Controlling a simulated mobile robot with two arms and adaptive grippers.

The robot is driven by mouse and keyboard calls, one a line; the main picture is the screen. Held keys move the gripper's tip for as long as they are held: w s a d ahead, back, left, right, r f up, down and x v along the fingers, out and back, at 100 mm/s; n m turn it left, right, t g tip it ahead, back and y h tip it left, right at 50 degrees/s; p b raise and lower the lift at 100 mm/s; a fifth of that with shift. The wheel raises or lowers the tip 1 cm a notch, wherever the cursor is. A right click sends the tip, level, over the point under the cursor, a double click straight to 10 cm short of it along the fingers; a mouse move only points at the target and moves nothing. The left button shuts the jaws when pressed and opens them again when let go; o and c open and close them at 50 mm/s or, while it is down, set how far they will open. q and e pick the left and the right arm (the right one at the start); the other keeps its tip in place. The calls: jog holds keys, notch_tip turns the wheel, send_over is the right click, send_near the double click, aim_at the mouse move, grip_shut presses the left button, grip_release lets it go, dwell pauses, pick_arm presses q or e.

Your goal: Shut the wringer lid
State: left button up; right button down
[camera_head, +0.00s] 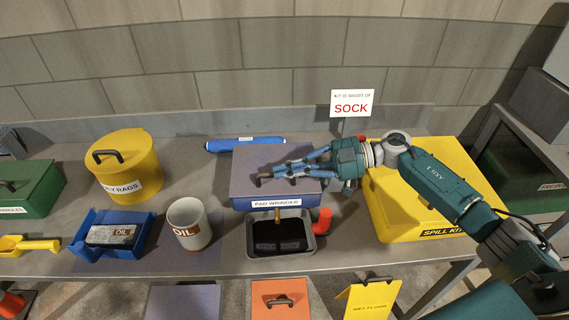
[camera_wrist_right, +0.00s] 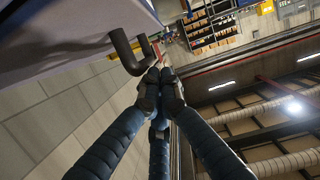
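The pad wringer (camera_head: 240,203) stands in the middle of the bench, with a white name label on its front. Its purple-grey lid (camera_head: 245,160) lies over the top in the head view; I cannot tell how far it is from closed. A dark bar handle (camera_wrist_right: 128,52) is on the lid in the right wrist view. My right gripper (camera_head: 282,173) reaches in from the right over the lid, by the handle. In the wrist view its fingertips (camera_wrist_right: 160,90) are together beside the handle, with nothing seen between them. My left gripper is not in view.
A tray (camera_head: 252,250) with a black pad sits in front of the wringer, with a red part at its right. An oil mug (camera_head: 185,232) and blue bin (camera_head: 88,250) stand left. A yellow spill kit (camera_head: 400,215) stands right. A blue roll (camera_head: 225,144) lies behind.

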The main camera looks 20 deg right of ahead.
jog(key=shift+r+p, duration=0.45)
jog(key=shift+p, duration=0.05)
pick_arm(q)
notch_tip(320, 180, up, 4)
jog(key=p, duration=0.3)
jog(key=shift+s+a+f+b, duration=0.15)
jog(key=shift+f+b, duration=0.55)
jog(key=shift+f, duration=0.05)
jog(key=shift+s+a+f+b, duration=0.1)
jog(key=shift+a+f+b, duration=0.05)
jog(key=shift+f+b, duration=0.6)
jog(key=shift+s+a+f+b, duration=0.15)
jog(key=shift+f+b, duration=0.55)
pick_arm(e)
jog(key=s+d+r, duration=0.4)
jog(key=d+r, duration=0.1)
jog(key=d, duration=0.4)
jog(key=shift+r, duration=0.15)
